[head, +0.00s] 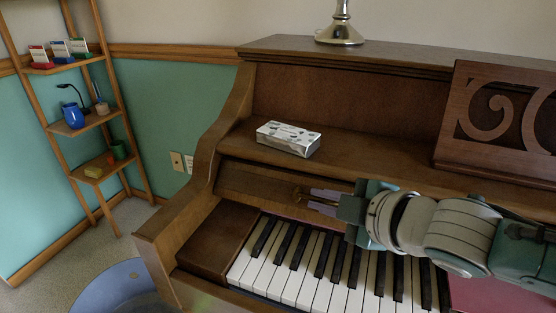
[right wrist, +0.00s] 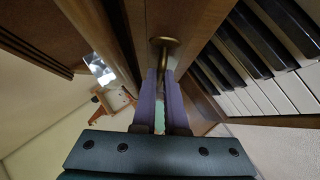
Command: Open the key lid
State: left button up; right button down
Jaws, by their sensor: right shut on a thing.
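The brown wooden key lid (head: 255,184) runs along the back of the keys, below the upper shelf. The black and white keys (head: 300,270) in front of it are uncovered on the left and middle. A small brass knob (head: 298,194) sits on the lid; it also shows in the right wrist view (right wrist: 164,41). My right gripper (head: 312,200) reaches in from the right over the keys. Its purple fingers (right wrist: 162,75) are shut on the brass knob. My right arm hides part of the lid and keys. My left gripper is not in view.
A silver patterned box (head: 288,138) lies on the piano shelf above the lid. A carved music stand (head: 500,125) stands at right, and a brass lamp base (head: 340,30) on top. A wooden shelf rack (head: 88,125) and a blue round object (head: 110,285) are at left.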

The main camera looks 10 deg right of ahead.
jog(key=shift+w+a+r, duration=0.1)
jog(key=shift+r, duration=0.2)
jog(key=c, duration=1)
grip_release()
jog(key=shift+f, duration=0.2)
jog(key=shift+p+v, duration=1.85)
jog(key=shift+v, duration=3.25)
jog(key=shift+w, duration=0.1)
